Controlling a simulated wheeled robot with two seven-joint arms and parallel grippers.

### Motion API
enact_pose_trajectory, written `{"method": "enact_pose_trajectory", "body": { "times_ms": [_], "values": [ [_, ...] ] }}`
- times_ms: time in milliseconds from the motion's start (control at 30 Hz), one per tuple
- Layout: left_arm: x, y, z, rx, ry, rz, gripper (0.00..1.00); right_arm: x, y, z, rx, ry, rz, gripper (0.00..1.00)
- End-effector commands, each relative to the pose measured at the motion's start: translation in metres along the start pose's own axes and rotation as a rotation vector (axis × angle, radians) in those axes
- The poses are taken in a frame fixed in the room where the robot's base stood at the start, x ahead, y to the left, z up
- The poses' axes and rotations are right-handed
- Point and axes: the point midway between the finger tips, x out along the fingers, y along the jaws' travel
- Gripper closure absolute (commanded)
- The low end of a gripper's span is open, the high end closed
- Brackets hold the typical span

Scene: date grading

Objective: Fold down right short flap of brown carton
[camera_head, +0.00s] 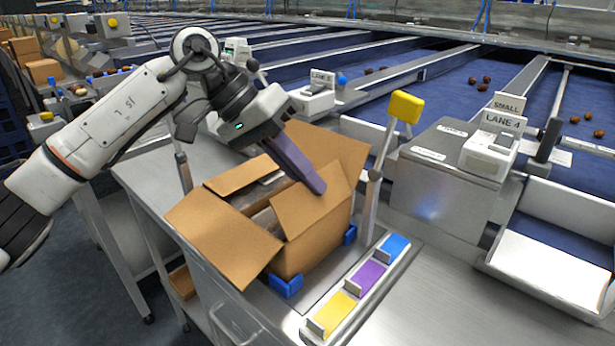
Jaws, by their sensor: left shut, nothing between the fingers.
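The brown carton (312,247) stands on the steel bench with its top partly open. Its short flap on the near right side (300,208) rises from the rim and leans over the opening. My left gripper (317,186) reaches down from the upper left. Its dark fingers are shut and empty, with the tips over this flap; I cannot tell whether they touch it. A wide flap (222,235) hangs outward at the left. Another flap (240,176) is at the far left, and one (335,150) stands up behind the fingers. My right gripper is not in view.
Blue corner blocks (286,286) sit at the carton's base. A tray of yellow, purple and blue blocks (362,278) lies in front of it. A post with a yellow head (405,107) and a steel box (440,185) stand at right.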

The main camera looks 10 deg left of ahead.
Motion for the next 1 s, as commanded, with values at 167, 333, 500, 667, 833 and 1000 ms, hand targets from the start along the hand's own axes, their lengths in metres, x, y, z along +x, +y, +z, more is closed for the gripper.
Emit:
{"method": "enact_pose_trajectory", "body": {
  "times_ms": [167, 333, 500, 667, 833, 1000],
  "values": [
    [0.000, 0.000, 0.000, 0.000, 0.001, -0.001, 0.79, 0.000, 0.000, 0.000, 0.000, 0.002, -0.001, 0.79],
    [0.000, 0.000, 0.000, 0.000, 0.000, -0.001, 0.79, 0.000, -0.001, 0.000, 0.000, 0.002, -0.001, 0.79],
    [-0.009, 0.000, -0.001, 0.000, 0.001, -0.001, 0.79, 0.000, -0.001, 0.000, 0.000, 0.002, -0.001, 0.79],
    [-0.037, 0.000, -0.001, 0.000, 0.005, -0.002, 0.79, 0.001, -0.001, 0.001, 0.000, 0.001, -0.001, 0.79],
    [-0.071, 0.000, -0.001, 0.000, 0.004, -0.002, 0.79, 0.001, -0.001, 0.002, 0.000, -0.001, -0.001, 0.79],
    [-0.095, 0.000, -0.001, -0.001, 0.002, -0.001, 0.79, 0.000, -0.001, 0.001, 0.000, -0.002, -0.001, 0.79]
  ]
}}
